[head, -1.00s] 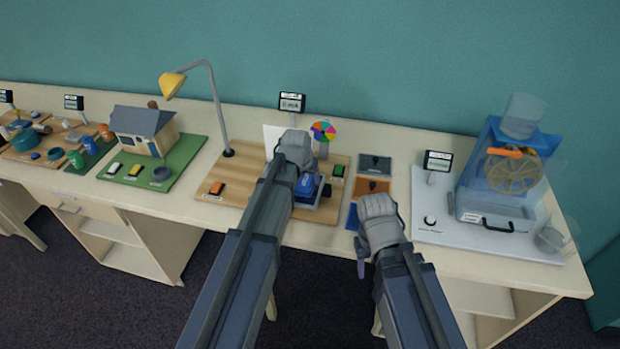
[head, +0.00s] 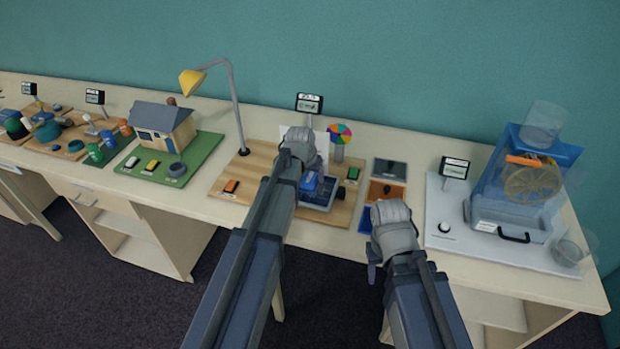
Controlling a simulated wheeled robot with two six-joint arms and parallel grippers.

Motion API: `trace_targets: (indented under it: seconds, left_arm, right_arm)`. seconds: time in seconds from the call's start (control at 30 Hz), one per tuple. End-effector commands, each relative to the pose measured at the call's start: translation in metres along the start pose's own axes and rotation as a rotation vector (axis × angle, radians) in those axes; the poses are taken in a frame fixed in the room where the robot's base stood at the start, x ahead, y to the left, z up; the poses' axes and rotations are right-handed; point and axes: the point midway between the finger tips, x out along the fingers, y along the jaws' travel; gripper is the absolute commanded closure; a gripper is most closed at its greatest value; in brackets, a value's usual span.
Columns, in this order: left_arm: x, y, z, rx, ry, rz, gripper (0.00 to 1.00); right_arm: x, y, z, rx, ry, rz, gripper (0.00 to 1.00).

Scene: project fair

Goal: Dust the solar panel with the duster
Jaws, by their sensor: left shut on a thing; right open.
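The solar panel (head: 328,192) is a dark flat plate on a wooden board, partly hidden by my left arm and a blue block. My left gripper (head: 301,150) is over the board, shut, its fingertips largely hidden behind the hand. The blue block (head: 309,182), seemingly the head of the duster in that gripper, shows just right of the arm over the panel. Whether it touches the panel I cannot tell. My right gripper (head: 391,220) is open and seems empty, over the table's front edge near several small coloured plates; its fingers are mostly hidden.
A yellow desk lamp (head: 192,82), small display (head: 309,103) and colour wheel (head: 340,133) stand around the panel. An orange switch (head: 231,186) is left of it. A model house (head: 163,127) stands further left, a water-wheel tank (head: 520,190) at right.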

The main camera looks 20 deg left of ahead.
Motion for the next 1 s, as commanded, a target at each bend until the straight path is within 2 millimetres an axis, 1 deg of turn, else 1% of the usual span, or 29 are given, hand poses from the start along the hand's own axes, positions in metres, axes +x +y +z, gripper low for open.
trace_targets:
  seconds: [0.23, 0.6, 0.87, 1.0]
  left_arm:
    - [0.001, 0.005, -0.001, 0.001, 0.000, 0.001, 0.76]
    - [0.000, 0.035, -0.002, 0.002, -0.002, 0.004, 0.76]
    - [-0.001, 0.038, -0.001, 0.000, -0.003, 0.003, 0.76]
    - [-0.001, 0.045, -0.002, 0.002, -0.002, 0.003, 0.76]
  right_arm:
    - [0.001, 0.000, 0.000, 0.000, 0.000, 0.000, 0.50]
    - [-0.001, 0.000, 0.000, 0.000, 0.000, 0.000, 0.50]
    - [-0.001, 0.000, 0.000, 0.000, 0.000, 0.000, 0.50]
    - [-0.002, 0.000, 0.000, 0.000, 0.000, 0.000, 0.50]
